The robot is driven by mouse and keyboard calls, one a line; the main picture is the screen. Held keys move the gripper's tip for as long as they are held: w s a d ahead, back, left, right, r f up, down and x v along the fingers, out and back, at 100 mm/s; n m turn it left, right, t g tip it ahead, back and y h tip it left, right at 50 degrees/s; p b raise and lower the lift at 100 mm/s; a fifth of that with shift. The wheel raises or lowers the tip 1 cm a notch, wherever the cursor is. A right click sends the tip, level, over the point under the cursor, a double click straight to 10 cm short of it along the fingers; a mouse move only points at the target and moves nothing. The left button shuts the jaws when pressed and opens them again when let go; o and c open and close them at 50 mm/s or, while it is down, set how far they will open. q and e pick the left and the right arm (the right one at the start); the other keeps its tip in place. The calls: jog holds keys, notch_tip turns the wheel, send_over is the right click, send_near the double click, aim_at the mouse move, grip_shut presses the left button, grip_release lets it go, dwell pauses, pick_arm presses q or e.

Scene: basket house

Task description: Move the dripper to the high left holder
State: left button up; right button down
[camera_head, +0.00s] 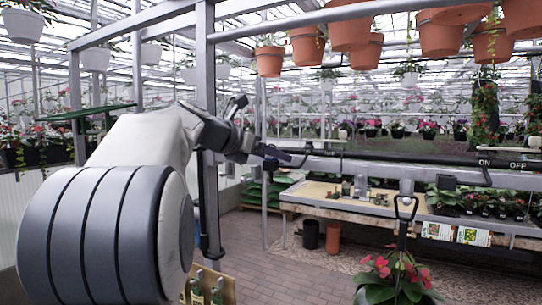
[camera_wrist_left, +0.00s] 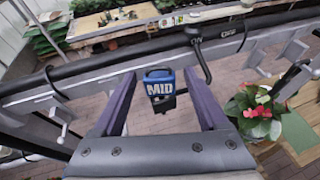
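My left gripper (camera_wrist_left: 161,98) is open, with its two dark purple fingers spread wide in the left wrist view. A small blue block lettered MID (camera_wrist_left: 158,84), with a dark lower part, shows between the fingers; I cannot tell whether it touches them. A thin black bent tube (camera_wrist_left: 203,60) hangs from the black pipe just beyond; I cannot tell which part is the dripper. Grey bracket-like holders (camera_wrist_left: 58,112) sit along the rail, and none is readable as high left. In the head view my left gripper (camera_head: 290,155) reaches the rail. My right gripper is out of view.
A black pipe marked ON and OFF (camera_head: 430,159) runs along a grey rail. A red-flowered plant (camera_head: 392,280) hangs at lower right, also in the left wrist view (camera_wrist_left: 257,112). A grey post (camera_head: 207,90) stands behind my left arm. A potting table (camera_head: 300,196) stands beyond.

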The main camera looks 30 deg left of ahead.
pick_arm(q)
jog(key=b+v, duration=0.2)
jog(key=v, duration=0.8)
jog(key=shift+s, duration=0.2)
dwell(0.3)
